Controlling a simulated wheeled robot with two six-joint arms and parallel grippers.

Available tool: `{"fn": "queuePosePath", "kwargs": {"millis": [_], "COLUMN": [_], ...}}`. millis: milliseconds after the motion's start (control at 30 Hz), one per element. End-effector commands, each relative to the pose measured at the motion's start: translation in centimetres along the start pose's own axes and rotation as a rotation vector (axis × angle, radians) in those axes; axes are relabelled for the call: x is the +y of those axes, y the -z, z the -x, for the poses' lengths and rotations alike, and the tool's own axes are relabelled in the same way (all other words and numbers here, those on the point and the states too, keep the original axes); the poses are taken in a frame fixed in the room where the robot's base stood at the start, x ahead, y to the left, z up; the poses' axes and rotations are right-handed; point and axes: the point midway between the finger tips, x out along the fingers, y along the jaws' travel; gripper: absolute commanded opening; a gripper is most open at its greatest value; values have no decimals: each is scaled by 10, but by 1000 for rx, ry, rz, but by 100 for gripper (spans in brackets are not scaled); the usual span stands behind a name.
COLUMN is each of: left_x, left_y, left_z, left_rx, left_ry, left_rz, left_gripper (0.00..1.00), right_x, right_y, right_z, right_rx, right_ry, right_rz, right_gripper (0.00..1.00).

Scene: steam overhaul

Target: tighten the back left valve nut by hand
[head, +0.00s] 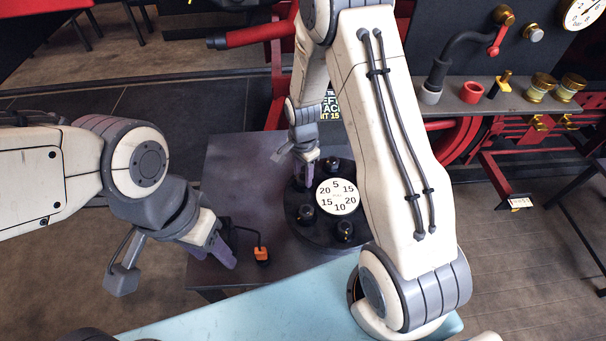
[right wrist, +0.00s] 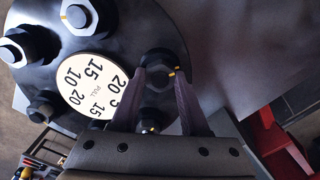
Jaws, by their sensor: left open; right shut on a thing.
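A round black flange (head: 322,232) lies on the dark table, with dark valve nuts around a white numbered dial (head: 338,196). My right gripper (head: 304,182) reaches down at the back left of the flange. In the right wrist view its two fingers are closed around a dark nut with an orange mark (right wrist: 160,70), the back left valve nut, one finger on each side. The fingers hide part of that nut in the head view. Front nuts (head: 307,213) stand free. My left gripper (head: 222,252) is open and empty over the table's left side, away from the flange.
A small orange-and-black item (head: 262,254) with a black cable lies between my left gripper and the flange. A grey shelf (head: 450,100) at the back right holds a red cup (head: 472,92) and brass parts. A pale blue surface (head: 250,305) is in front.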

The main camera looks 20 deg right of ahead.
Motion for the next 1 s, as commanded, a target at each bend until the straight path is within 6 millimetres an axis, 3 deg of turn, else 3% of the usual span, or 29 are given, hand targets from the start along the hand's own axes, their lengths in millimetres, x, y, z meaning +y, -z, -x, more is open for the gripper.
{"fn": "queuePosePath", "kwargs": {"millis": [300,800,833,900,1000], "left_x": [0,0,0,0,0], "left_y": [0,0,0,0,0], "left_z": [-2,-2,-2,-2,-2], "left_rx": [0,0,0,0,0], "left_ry": [0,0,0,0,0], "left_rz": [0,0,0,0,0], "left_gripper": [50,50,50,50,50], "right_x": [-1,-2,-2,-2,-1], "right_y": [0,1,1,1,0], "right_z": [2,2,2,2,2], "right_rx": [1,1,1,1,1], "right_ry": [4,5,5,5,4], "right_rz": [-108,-126,-125,-125,-124], "right_gripper": [0,0,52,75,75]}}
